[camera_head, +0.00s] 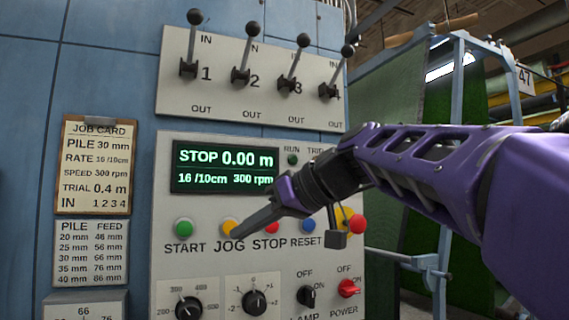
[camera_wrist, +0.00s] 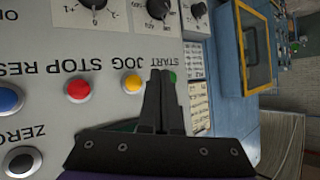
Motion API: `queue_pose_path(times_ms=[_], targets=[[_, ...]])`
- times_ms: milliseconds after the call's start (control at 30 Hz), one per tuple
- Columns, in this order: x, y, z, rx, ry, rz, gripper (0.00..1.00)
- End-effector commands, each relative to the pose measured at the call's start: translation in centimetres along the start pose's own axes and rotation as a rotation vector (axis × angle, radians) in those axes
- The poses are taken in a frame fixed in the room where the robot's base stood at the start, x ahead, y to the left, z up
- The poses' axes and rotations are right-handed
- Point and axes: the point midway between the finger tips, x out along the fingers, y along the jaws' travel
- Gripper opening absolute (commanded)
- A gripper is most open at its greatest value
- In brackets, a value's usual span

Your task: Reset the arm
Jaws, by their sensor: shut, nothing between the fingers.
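My purple arm reaches in from the right in the head view. My gripper (camera_head: 238,232) is shut and empty, its dark fingers pointing left in front of the button row, near the yellow JOG button (camera_head: 230,228). In the wrist view the shut fingertips (camera_wrist: 161,75) lie between the yellow JOG button (camera_wrist: 133,84) and the green START button, which the fingers partly cover. Whether the tips touch the panel I cannot tell. The display (camera_head: 225,168) reads STOP 0.00 m, 16 /10cm, 300 rpm.
Several numbered levers (camera_head: 242,70) stand up toward IN on the upper panel. Below the buttons are knobs (camera_head: 254,301) and a red POWER switch (camera_head: 348,289). A job card (camera_head: 96,165) hangs at left. A blue frame (camera_head: 455,100) with green turf stands behind my arm.

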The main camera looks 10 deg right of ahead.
Motion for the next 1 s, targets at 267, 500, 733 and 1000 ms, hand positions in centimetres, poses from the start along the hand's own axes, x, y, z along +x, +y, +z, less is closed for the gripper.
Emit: queue_pose_path(times_ms=[267, 500, 733, 1000], targets=[[-0.4, -0.4, -0.2, -0.007, 0.008, -0.002, 0.00], [-0.4, -0.4, -0.2, -0.007, 0.008, -0.002, 0.00], [-0.1, -0.1, -0.6, -0.006, 0.007, -0.002, 0.00], [1.2, 1.3, -1.8, -0.004, 0.005, -0.004, 0.00]])
